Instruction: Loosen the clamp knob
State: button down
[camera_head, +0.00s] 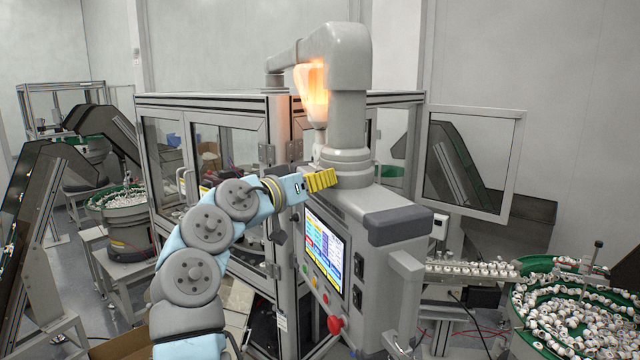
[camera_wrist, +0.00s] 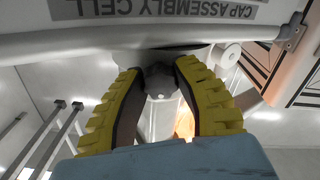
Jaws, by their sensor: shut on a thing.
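The clamp knob (camera_wrist: 160,82) is a dark grey lobed piece between the yellow ribbed fingers in the wrist view. My gripper (camera_wrist: 160,72) is shut on it, with one finger on each side. In the head view my gripper (camera_head: 324,180) is at the lower part of the thick grey support column (camera_head: 347,115), just above the operator panel (camera_head: 345,215). The knob cannot be made out there, and the fingers probably cover it.
The panel carries a lit screen (camera_head: 324,250) and a red stop button (camera_head: 335,324). A framed glass enclosure (camera_head: 215,100) stands behind my arm. A green feeder bowl (camera_head: 530,290) with many white caps is at the right. A labelled surface (camera_wrist: 170,10) lies close above the fingers.

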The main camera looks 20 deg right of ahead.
jog(key=shift+f+n+b, duration=0.1)
jog(key=shift+n+b, duration=0.85)
jog(key=shift+n, duration=1.15)
jog(key=shift+d, duration=0.1)
jog(key=c, duration=0.7)
grip_release()
jog(key=shift+s, duration=0.1)
jog(key=v, duration=1.2)
